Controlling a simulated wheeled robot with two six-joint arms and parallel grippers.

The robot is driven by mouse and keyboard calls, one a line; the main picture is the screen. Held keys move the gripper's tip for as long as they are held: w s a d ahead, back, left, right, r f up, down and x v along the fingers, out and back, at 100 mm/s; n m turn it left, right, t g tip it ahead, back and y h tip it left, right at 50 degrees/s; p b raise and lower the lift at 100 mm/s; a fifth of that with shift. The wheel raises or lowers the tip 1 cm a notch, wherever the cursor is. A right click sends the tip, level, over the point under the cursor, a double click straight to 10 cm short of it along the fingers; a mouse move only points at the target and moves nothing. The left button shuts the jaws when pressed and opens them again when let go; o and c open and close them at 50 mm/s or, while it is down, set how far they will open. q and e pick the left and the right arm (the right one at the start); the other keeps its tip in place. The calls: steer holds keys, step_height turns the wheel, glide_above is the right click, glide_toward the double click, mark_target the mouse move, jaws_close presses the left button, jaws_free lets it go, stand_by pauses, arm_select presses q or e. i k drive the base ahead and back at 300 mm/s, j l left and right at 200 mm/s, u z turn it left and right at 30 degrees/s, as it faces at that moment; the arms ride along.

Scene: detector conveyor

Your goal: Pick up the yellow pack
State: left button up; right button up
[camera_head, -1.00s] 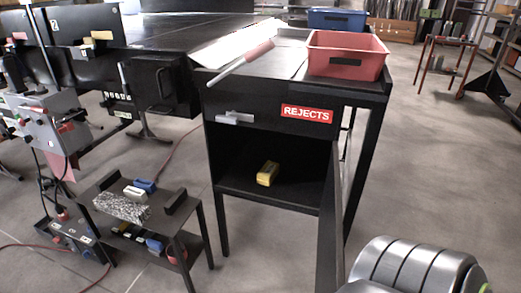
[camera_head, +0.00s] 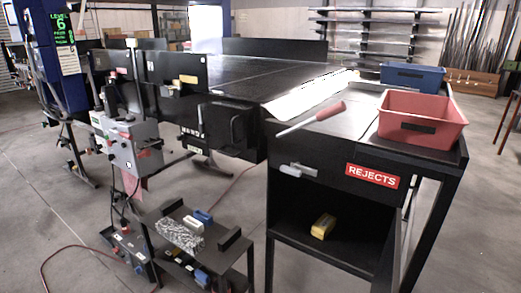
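The yellow pack (camera_head: 323,226) lies on the floor of the open compartment in the black rejects cabinet (camera_head: 328,258), under the red "REJECTS" label (camera_head: 372,176). It is a small yellow block, and nothing touches it that I can see. The compartment's front is open on this side. Neither of my grippers shows in the head view.
A red bin (camera_head: 422,119) and a blue bin (camera_head: 412,77) stand on top of the cabinet, with a red-handled tool (camera_head: 311,118) beside them. A low black stand (camera_head: 237,240) with small blocks is to the left. Grey floor is clear at right.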

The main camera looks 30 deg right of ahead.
mark_target(324, 226)
steer(key=k+l+z, duration=0.1)
steer(key=l+z, duration=1.1)
steer(key=k+l, duration=0.05)
steer(key=l, duration=0.05)
